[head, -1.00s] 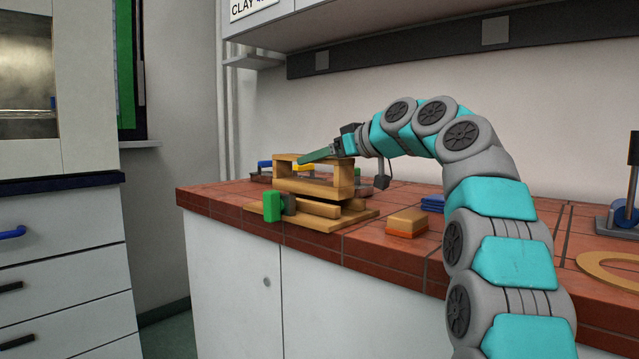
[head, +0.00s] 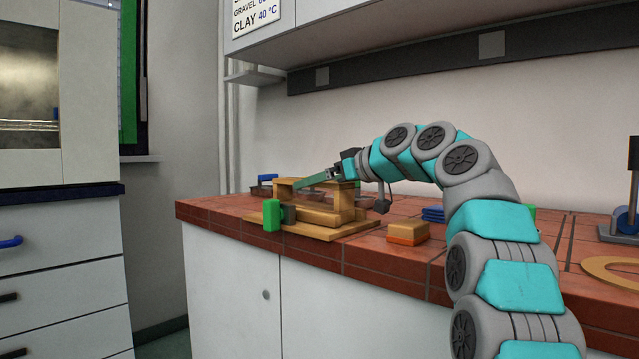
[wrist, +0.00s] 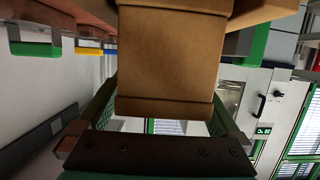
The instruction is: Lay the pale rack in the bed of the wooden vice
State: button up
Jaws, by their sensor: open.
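The pale rack (head: 342,197), a tan wooden frame with a top bar and end panels, sits low over the wooden vice (head: 345,230) on the bench. Its lower edge appears to rest in the vice's bed, though the contact is partly hidden. My gripper (head: 302,185) is at the rack's top, coming from the right. In the wrist view the rack's tan face (wrist: 170,65) lies between the spread green fingers of my gripper (wrist: 160,95), which are open. Whether either finger touches the rack I cannot tell.
A green block (head: 271,215) stands at the vice's front left. A tan and orange block (head: 408,233) and a blue stack (head: 433,214) lie to the right. Small bins (head: 262,190) are behind. The bench front is mostly clear.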

jog(key=shift+r, duration=0.2)
jog(key=v, duration=1.2)
dwell(0.9)
